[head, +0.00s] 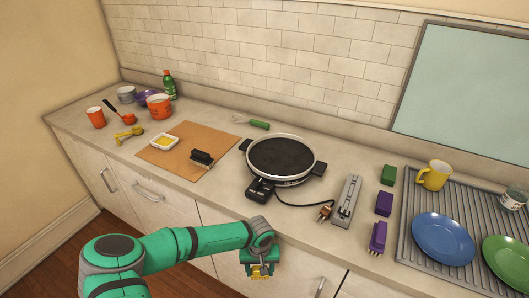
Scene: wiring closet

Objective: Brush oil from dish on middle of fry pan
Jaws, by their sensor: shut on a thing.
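The small white dish (156,144) holds yellow oil (164,141) and sits on a brown board on the counter's left half. The black electric fry pan (281,156) stands mid-counter, its cooking surface bare. A green-handled tool (252,123) lies behind the pan; I cannot tell whether it is a brush. A black brush-like block (202,158) lies at the board's right side. My gripper (260,271) hangs at the counter's front edge, below and apart from the pan. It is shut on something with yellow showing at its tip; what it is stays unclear.
A drying rack (404,238) holds plates and mugs. Cups and pots fill the far left. The brown board's (192,136) middle is clear.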

